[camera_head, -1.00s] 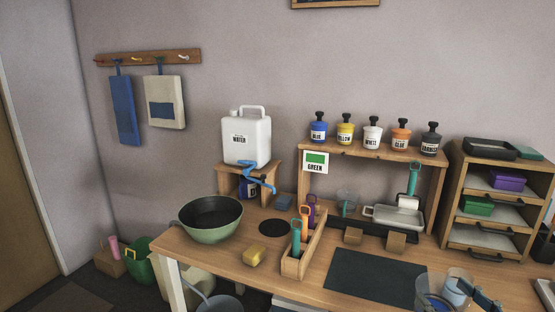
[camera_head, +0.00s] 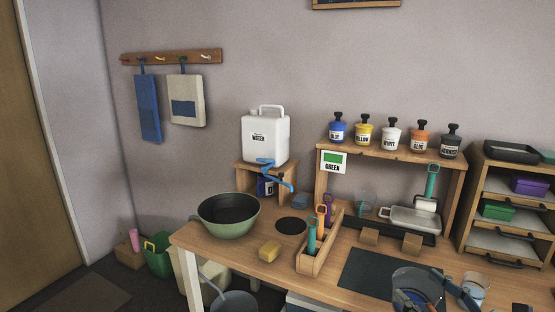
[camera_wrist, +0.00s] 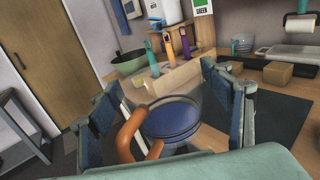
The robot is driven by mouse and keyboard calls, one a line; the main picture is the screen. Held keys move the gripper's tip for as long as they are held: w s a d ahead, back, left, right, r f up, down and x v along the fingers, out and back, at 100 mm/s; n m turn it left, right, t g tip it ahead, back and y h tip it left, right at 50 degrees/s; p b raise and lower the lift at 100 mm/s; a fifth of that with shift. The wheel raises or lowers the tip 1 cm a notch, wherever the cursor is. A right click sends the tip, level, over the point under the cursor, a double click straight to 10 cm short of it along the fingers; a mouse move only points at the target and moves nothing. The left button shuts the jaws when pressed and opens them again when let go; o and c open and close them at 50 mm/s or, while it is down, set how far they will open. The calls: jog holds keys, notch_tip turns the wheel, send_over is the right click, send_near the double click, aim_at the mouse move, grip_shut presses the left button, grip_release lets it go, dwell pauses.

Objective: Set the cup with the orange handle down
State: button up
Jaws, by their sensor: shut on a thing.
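The cup with the orange handle is a clear cup with blue inside. It shows low in the head view (camera_head: 420,283), in front of the dark mat, and large in the wrist view (camera_wrist: 172,122). Its orange handle (camera_wrist: 130,135) sticks out on the left side in the wrist view. My gripper (camera_wrist: 166,108) has one finger on each side of the cup and is shut on it. The cup looks roughly upright. Whether its base touches the worktop is hidden.
A dark mat (camera_head: 365,270) lies flat and bare on the worktop. A wooden tool holder (camera_head: 313,262), a yellow sponge (camera_head: 270,250) and a green bowl (camera_head: 228,222) are to the left.

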jog(key=w+a+f+n+g+y, duration=0.35)
jog(key=w+a, duration=0.25)
jog(key=a, duration=0.4)
jog(key=w+a+f+n+g+y, duration=0.25)
jog(key=w+a+y, duration=0.2)
jog(key=a, duration=0.65)
notch_tip(320, 180, up, 14)
jog(key=m+t+h+p, duration=0.4)
jog(key=t+h+p, duration=0.1)
jog(key=p, duration=1.5)
jog(key=shift+w+m+h, duration=0.4)
jog(key=shift+h, duration=0.3)
